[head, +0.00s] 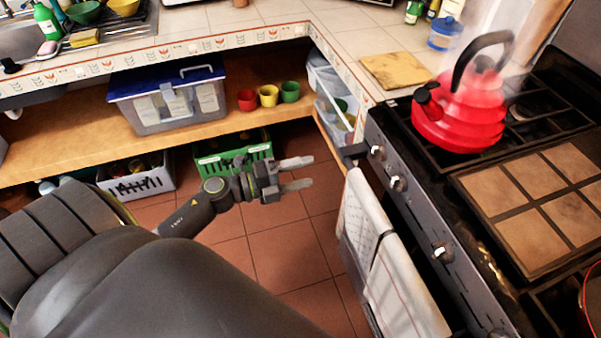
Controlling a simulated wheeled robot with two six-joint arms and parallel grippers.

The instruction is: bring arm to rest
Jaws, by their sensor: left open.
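My left gripper (298,174) is in the middle of the head view, its two grey fingers apart with nothing between them. It points right, above the tiled floor, in front of the lower shelf and left of the stove. My left arm comes in from the lower left and hides part of the floor. My right gripper is not in view.
A red kettle (460,115) stands on the stove (420,205) at right. Towels (385,265) hang on its front. A lidded bin (170,98) and small cups sit on the shelf (60,150). A green crate (232,153) stands below. The floor (290,250) is clear.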

